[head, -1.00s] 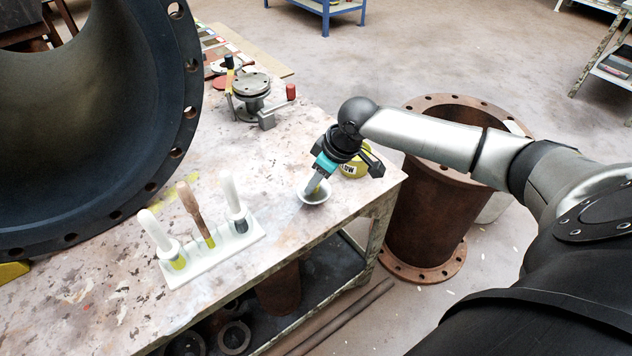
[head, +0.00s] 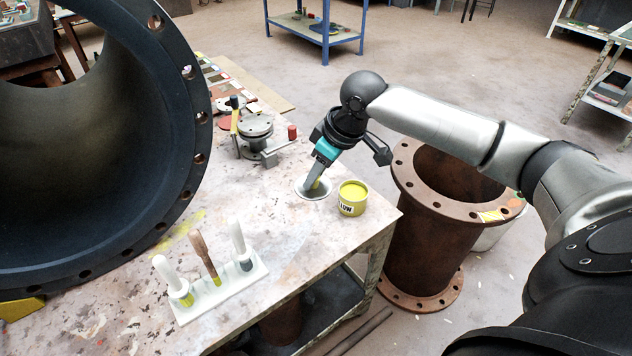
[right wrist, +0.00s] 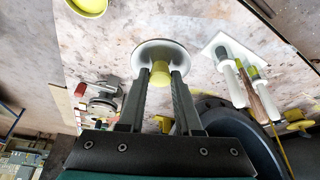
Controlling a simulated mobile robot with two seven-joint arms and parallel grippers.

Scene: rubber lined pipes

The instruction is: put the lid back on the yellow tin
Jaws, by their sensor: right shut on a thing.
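The yellow tin (head: 352,198) stands upright near the right edge of the table, with its yellow top uncovered. In the right wrist view its round yellow shape (right wrist: 88,5) is cut off by the top edge. The lid is a pale round disc (head: 311,193) with a yellow knob; it lies left of the tin in the head view. It also shows in the right wrist view (right wrist: 148,51). My right gripper (head: 315,184) is shut on the knob (right wrist: 160,74), fingers on either side. I cannot tell whether the lid touches the table. My left gripper is not in view.
A white rack (head: 222,295) with several upright brushes stands at the table's front. A flanged metal fitting (head: 256,128) is behind the lid. A big dark pipe (head: 188,150) fills the left. A rusty flanged pipe (head: 428,235) stands beyond the table's right edge.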

